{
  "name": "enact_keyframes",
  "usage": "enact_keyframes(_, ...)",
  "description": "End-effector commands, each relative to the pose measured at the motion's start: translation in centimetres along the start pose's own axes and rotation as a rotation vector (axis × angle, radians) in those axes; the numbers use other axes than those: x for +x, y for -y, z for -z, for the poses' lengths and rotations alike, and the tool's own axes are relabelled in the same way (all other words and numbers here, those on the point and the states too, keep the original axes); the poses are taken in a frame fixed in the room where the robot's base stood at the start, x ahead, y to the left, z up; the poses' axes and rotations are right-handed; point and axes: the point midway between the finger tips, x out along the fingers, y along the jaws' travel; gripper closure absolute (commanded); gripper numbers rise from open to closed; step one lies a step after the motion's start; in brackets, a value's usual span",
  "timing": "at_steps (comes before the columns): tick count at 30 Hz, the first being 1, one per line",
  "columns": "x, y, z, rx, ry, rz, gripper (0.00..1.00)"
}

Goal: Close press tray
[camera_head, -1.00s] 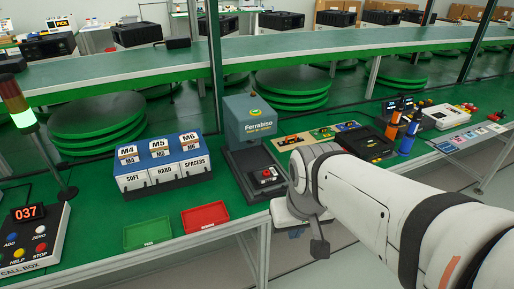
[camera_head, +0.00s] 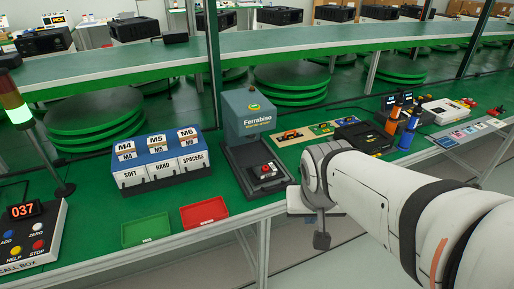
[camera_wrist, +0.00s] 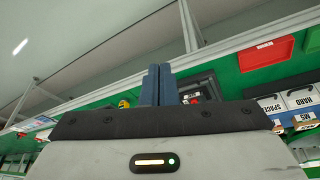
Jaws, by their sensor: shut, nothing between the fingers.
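The blue-grey Ferrabiso press (camera_head: 249,112) stands on the green bench, left of my arm in the head view. Its dark tray (camera_head: 240,166) lies in front of the press body, with a red-topped piece (camera_head: 266,170) on it. How far the tray stands out is hard to tell. In the wrist view, my gripper (camera_wrist: 156,68) shows two dark blue fingers, shut together and empty. The press tray (camera_wrist: 207,84) shows just behind and right of them, partly hidden by the fingers and gripper body. No contact can be made out. My fingers cannot be made out in the head view.
A green bin (camera_head: 146,230) and a red bin (camera_head: 204,212) lie left of the tray. The labelled parts box (camera_head: 160,164) stands behind them. A board with coloured pieces (camera_head: 309,133) lies right of the press. Floor is clear before the bench.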

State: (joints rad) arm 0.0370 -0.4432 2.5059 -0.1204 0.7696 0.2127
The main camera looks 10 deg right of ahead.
Motion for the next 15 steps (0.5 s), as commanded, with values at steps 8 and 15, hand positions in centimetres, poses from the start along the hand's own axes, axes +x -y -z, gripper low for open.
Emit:
enact_keyframes(8, 6.8, -4.6, 6.2, 0.436, -0.317, -0.057, 1.00)
enact_keyframes(15, 11.5, -5.1, 9.6, 0.742, -0.483, 0.159, 1.00)
